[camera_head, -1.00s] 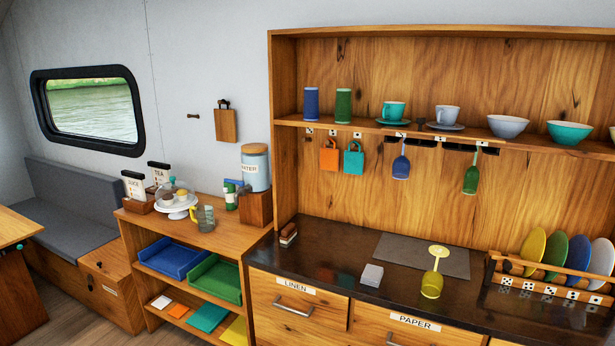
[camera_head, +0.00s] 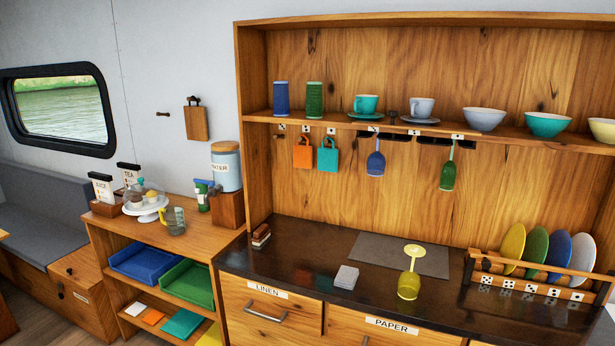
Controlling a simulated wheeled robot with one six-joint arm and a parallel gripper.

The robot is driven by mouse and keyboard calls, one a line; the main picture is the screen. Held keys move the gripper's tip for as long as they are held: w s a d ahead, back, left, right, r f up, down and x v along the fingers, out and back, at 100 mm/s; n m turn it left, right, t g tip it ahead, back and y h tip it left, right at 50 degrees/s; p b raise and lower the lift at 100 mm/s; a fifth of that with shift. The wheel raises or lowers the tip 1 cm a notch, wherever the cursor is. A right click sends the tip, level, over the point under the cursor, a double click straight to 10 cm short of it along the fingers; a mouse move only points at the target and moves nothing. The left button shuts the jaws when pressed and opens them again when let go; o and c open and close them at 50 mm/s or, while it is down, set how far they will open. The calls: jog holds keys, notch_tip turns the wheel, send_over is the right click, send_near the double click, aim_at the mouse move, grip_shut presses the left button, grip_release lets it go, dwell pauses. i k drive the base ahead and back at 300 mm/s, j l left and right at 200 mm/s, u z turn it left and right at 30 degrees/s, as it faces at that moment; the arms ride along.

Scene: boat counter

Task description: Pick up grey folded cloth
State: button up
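A small light grey folded cloth (camera_head: 346,277) lies on the dark counter, near its front edge and above the drawers. It looks like a flat, squared stack. A yellow glass (camera_head: 409,286) stands upside down to its right, a short gap away. A flat grey mat (camera_head: 398,254) lies behind it on the counter. My gripper is not in view.
A plate rack (camera_head: 540,281) with coloured plates stands on the right of the counter. A small brown-and-white block (camera_head: 261,236) sits at the left end. Glasses hang under the shelf (camera_head: 440,132). The dark counter (camera_head: 300,258) left of the cloth is clear.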

aim_at(347, 278)
jog(key=i+l+u, duration=0.15)
jog(key=i+u, duration=0.25)
jog(key=i, duration=1.05)
